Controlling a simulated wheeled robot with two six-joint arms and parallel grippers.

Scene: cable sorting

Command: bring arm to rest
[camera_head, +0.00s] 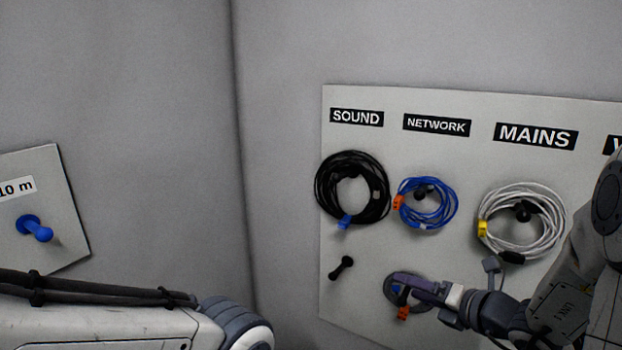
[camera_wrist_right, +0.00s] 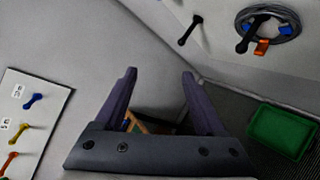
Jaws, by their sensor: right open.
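My right gripper (camera_head: 396,284) reaches in from the right, low in front of the label board (camera_head: 450,290). In the right wrist view its two purple fingers (camera_wrist_right: 158,76) stand apart with nothing between them. A small grey coil with an orange tag (camera_wrist_right: 262,47) and blue ends hangs on a black peg, apart from the fingers. In the head view this coil is partly hidden behind the gripper. A black coil (camera_head: 323,190) hangs under SOUND, a blue coil (camera_head: 455,207) under NETWORK, and a white coil (camera_head: 484,209) under MAINS. My left gripper is out of frame.
An empty black peg (camera_head: 341,268) sticks out below the black coil. A side board (camera_wrist_right: 55,95) carries blue, yellow and orange pegs, with a "10 m" label (camera_head: 17,188). A green tray (camera_wrist_right: 281,131) lies at lower right in the wrist view. The wall between the boards is clear.

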